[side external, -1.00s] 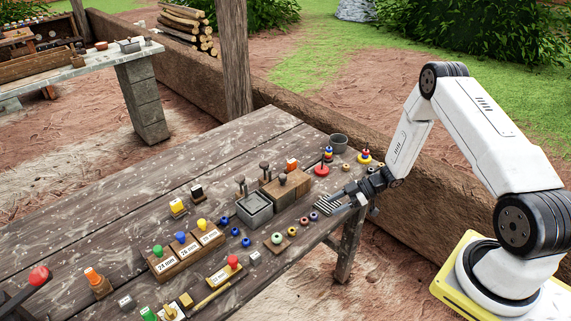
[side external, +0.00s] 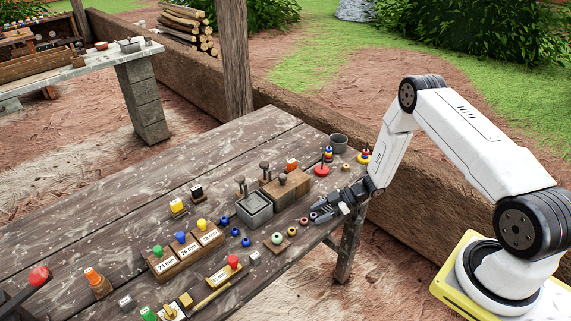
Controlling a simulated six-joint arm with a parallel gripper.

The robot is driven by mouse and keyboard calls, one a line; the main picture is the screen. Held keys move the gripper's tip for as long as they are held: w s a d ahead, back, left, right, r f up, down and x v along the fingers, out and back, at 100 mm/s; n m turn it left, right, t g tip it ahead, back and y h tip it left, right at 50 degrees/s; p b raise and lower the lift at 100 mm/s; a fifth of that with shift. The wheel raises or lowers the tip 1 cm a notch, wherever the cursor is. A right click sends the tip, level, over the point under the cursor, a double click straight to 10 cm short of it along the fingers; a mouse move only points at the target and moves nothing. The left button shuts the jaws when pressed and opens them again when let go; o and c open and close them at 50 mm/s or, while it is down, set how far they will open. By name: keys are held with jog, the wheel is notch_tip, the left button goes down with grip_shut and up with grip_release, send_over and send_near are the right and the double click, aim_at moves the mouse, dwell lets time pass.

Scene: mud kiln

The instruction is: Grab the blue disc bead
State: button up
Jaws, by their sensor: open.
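Several small blue beads lie on the wooden table left of my gripper. One blue bead (side external: 221,222) is near the sorting box, another blue bead (side external: 235,232) is beside it, and a third blue bead (side external: 245,242) is a little nearer the camera. They are too small for me to tell which is disc-shaped. My gripper (side external: 318,209) is open, low over the table's right edge, with its fingers pointing left. Nothing shows between the fingers.
A grey metal box (side external: 254,213) and a wooden block with tools (side external: 287,188) stand left of my gripper. A labelled box (side external: 185,259) with colored knobs is further left. Ring stacks and a grey cup (side external: 338,143) stand at the back right.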

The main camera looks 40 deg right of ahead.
dwell(0.3)
grip_shut()
jog(key=shift+r, duration=0.2)
jog(key=shift+r, duration=0.85)
jog(key=s+a+r, duration=0.2)
jog(key=s+r, duration=0.9)
jog(key=s, duration=0.3)
